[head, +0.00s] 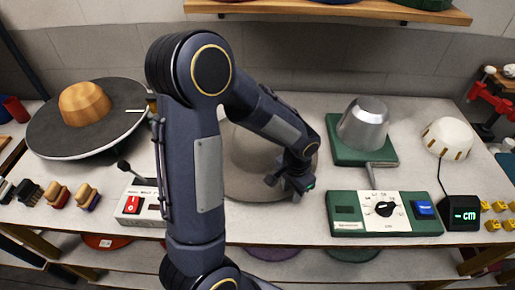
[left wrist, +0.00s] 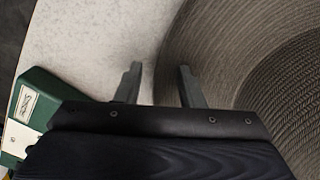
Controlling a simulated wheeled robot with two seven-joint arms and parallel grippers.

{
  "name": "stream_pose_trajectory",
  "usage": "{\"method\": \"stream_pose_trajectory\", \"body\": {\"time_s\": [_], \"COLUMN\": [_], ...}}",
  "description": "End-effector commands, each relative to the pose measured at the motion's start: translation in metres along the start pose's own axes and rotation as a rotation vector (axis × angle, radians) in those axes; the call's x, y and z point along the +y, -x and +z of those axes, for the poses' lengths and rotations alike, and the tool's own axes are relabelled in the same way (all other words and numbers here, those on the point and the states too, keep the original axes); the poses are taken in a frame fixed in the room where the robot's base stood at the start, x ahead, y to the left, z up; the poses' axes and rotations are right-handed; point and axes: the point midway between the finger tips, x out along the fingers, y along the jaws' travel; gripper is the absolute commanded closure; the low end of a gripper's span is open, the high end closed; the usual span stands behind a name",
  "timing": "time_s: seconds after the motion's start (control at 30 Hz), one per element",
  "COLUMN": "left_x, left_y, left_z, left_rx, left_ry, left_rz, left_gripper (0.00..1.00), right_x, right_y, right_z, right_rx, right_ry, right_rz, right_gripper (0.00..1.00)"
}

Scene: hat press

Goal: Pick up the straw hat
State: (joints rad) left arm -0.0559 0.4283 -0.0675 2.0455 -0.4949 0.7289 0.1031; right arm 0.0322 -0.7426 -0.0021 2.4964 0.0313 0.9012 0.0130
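The straw hat (head: 242,170) is a round, dull grey-beige shape on the table in the head view, partly hidden behind my left arm. In the left wrist view its woven, ringed brim (left wrist: 225,50) fills the right side, with the curved crown at far right. My left gripper (head: 285,192) is at the hat's right front edge. In the left wrist view its two fingers (left wrist: 160,78) stand apart with nothing gripped. The right finger overlaps the brim and the left one is over bare table. I cannot tell whether they touch the brim. My right gripper is not in view.
A green press base with a metal block (head: 363,125) stands right of the hat. A green control box (head: 384,213) is at the front right. A turntable (head: 60,135) with a wooden block is at left. A switch box (head: 138,207) is front left of the hat.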

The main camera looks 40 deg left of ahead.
Motion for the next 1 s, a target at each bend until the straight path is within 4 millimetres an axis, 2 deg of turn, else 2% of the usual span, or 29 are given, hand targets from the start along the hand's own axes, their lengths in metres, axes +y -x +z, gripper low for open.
{"method": "stream_pose_trajectory", "body": {"time_s": [0.1, 0.37, 0.77, 0.87, 1.0], "left_x": [0.000, 0.000, 0.000, 0.000, 0.000], "left_y": [0.000, 0.000, 0.002, 0.008, 0.027], "left_z": [0.000, 0.000, 0.000, -0.001, -0.001], "left_rx": [0.000, 0.000, 0.001, 0.002, 0.005], "left_ry": [0.000, 0.000, 0.000, 0.000, -0.001], "left_rz": [0.000, 0.000, 0.000, 0.000, -0.002], "left_gripper": [0.66, 1.00, 1.00, 1.00, 1.00], "right_x": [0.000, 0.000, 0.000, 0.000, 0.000], "right_y": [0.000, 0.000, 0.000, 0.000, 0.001], "right_z": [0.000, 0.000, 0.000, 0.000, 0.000], "right_rx": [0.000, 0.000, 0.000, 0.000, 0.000], "right_ry": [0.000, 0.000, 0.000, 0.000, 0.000], "right_rz": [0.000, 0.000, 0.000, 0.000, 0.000], "right_gripper": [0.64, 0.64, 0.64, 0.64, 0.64]}}
